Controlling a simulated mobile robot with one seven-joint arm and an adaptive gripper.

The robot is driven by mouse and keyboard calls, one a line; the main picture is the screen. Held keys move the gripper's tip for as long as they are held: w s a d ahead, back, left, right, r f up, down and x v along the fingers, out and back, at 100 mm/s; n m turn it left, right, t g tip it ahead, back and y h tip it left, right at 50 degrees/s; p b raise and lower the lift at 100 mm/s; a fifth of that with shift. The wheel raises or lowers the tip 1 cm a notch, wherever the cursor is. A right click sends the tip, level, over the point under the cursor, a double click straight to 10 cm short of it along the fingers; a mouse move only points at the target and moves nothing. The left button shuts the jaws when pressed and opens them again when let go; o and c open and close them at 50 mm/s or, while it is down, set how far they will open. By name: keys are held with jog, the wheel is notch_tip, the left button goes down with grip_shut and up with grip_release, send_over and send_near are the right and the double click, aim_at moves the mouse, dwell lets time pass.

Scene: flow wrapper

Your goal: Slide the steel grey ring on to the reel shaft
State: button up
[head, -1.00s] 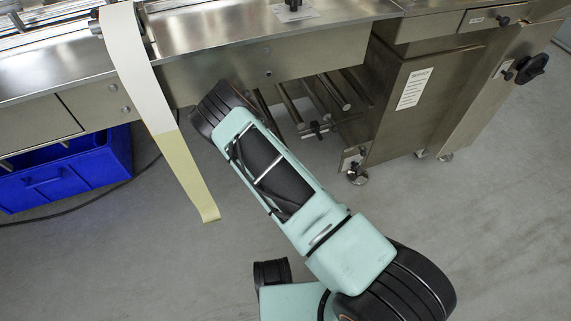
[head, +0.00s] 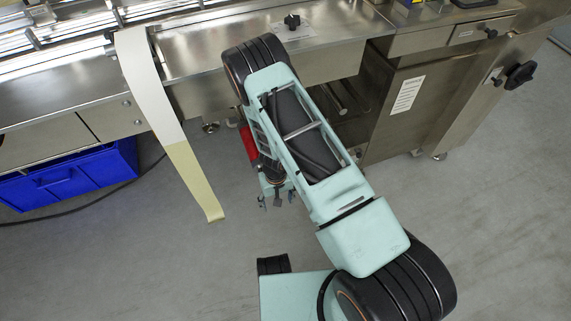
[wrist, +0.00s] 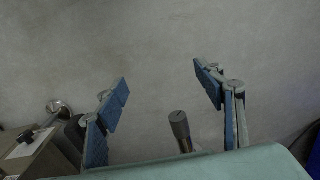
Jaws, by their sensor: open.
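My gripper (head: 277,198) hangs below the machine's front edge in the head view. In the wrist view my gripper (wrist: 164,90) has its two blue-padded fingers wide apart, with nothing held between them. A short metal rod end (wrist: 180,128) shows between and below the fingers; I cannot tell whether it is the reel shaft. In the head view a steel bar (head: 335,97) shows under the machine, partly hidden by my arm. I cannot make out the steel grey ring in either view.
The steel machine (head: 190,98) runs along the back, with a cabinet (head: 420,110) at right. A pale film strip (head: 180,140) hangs down left of my arm. A blue crate (head: 70,180) stands under the machine at left. A red thing (head: 249,146) shows beside my arm. The floor in front is clear.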

notch_tip(320, 180, up, 20)
jog(key=d+m+p, duration=0.1)
jog(key=d+p, duration=0.2)
jog(key=p, duration=0.8)
jog(key=shift+w+f, duration=0.25)
